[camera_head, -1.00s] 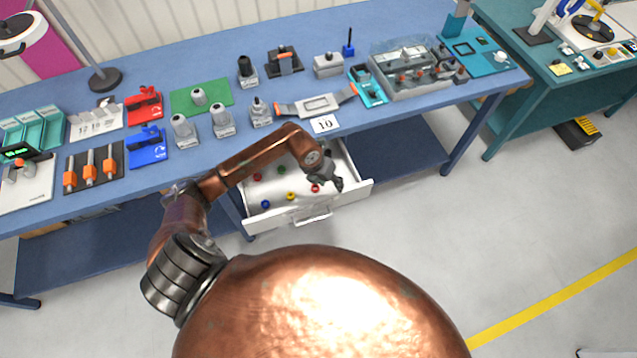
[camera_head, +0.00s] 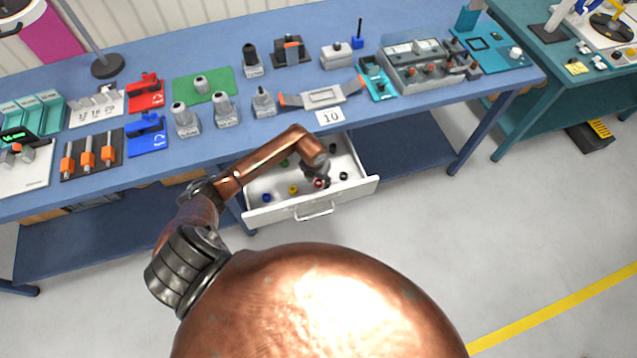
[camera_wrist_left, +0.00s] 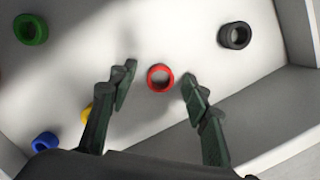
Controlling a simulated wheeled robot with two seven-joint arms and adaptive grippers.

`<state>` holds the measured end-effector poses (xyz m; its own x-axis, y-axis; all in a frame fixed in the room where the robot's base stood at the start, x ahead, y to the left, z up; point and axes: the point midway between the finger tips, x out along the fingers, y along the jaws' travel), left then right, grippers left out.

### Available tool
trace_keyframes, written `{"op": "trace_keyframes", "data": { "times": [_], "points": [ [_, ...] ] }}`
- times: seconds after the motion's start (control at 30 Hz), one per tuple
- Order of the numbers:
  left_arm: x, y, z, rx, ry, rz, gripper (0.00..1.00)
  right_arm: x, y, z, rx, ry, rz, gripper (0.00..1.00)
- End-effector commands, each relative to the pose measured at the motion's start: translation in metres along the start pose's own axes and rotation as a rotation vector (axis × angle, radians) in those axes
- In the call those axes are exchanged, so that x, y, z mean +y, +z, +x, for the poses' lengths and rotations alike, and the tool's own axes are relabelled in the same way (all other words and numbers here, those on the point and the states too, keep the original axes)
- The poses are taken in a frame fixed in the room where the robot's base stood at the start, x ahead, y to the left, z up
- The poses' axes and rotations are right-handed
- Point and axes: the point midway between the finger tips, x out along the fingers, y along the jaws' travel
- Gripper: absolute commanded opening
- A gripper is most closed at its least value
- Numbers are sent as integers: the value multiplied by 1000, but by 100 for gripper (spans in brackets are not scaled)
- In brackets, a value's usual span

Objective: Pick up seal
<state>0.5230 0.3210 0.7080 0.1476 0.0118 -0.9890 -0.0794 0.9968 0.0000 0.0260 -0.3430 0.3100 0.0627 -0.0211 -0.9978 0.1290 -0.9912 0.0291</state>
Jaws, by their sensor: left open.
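Several small ring-shaped seals lie apart on the floor of the open white drawer. A red seal (camera_wrist_left: 160,78) lies just beyond and between the fingertips of my left gripper (camera_wrist_left: 157,85) in the left wrist view. A green seal (camera_wrist_left: 30,29), a black seal (camera_wrist_left: 235,35), a blue seal (camera_wrist_left: 45,141) and a partly hidden yellow seal (camera_wrist_left: 87,115) lie around it. In the head view my left gripper (camera_head: 316,175) points down into the drawer over the red seal (camera_head: 321,183). The gripper is open and empty. My right gripper is not in view.
The drawer (camera_head: 262,214) hangs open under the blue workbench (camera_head: 225,148); its walls stand around the seals. A white card marked 10 (camera_head: 330,117) is at the bench edge above. Tools and fixtures fill the bench top.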

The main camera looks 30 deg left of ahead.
Motion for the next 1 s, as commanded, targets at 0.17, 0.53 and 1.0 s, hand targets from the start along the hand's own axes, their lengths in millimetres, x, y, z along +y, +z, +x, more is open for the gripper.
{"op": "trace_keyframes", "data": {
  "times": [0.17,0.53,1.0],
  "points": [
    [0,0,1,-1,0,1,44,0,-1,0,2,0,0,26],
    [0,0,1,-1,0,1,22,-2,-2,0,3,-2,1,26],
    [0,2,-4,-2,0,1,10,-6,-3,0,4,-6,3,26]
  ]
}}
